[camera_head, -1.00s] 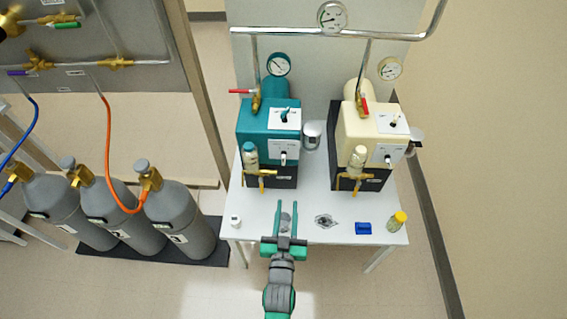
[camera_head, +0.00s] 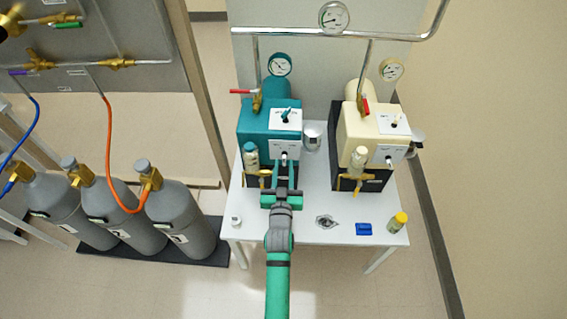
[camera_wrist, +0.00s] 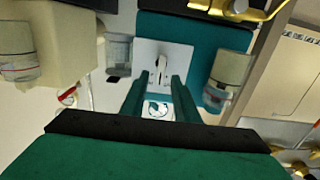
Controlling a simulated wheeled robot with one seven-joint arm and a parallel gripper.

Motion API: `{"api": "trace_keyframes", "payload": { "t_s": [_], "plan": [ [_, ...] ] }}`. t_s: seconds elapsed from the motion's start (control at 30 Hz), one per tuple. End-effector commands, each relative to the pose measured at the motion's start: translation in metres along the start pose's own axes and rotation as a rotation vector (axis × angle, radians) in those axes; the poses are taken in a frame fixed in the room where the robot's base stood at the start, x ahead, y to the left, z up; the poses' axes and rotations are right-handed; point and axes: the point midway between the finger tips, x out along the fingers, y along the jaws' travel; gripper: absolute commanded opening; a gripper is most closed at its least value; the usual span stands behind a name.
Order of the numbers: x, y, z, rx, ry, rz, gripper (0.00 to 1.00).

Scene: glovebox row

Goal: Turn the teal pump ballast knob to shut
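The teal pump (camera_head: 255,119) stands on the white table's left half. Its upper white plate (camera_head: 293,125) carries a teal knob (camera_head: 287,114). Its front white plate (camera_head: 277,146) carries a small light-handled control (camera_head: 284,156). The labels are too small to read, so I cannot tell which is the ballast knob. My gripper (camera_head: 283,181) is in front of and below the front plate. In the wrist view my gripper (camera_wrist: 160,82) has its two fingers apart and empty. The front control (camera_wrist: 161,68) shows just beyond the gap, apparently untouched.
The cream pump (camera_head: 355,130) stands to the right, a metal cup (camera_head: 312,135) between the pumps. Bottles and brass outlets flank the front plates. A dark stain, a blue block (camera_head: 364,228) and a yellow-capped jar (camera_head: 397,222) are near the front edge. Gas cylinders stand left.

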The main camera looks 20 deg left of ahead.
Motion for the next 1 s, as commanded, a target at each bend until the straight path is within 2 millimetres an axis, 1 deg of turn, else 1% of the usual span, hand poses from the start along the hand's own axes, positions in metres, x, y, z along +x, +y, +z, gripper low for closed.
{"api": "trace_keyframes", "payload": {
  "t_s": [0.03,0.2,0.53,0.57,0.6,0.67,1.0],
  "plan": [
    [0.006,0.000,0.000,0.000,0.001,0.000,0.28],
    [0.017,0.000,0.000,0.000,0.000,0.000,0.28],
    [0.019,0.000,0.000,0.000,0.000,0.000,0.28],
    [0.019,0.000,0.000,0.000,0.000,0.000,0.23],
    [0.019,0.000,0.000,0.000,0.000,-0.001,0.14],
    [0.019,0.000,0.000,0.000,0.000,-0.001,0.00],
    [0.019,-0.001,0.000,-0.025,0.000,-0.001,0.00]
  ]
}}
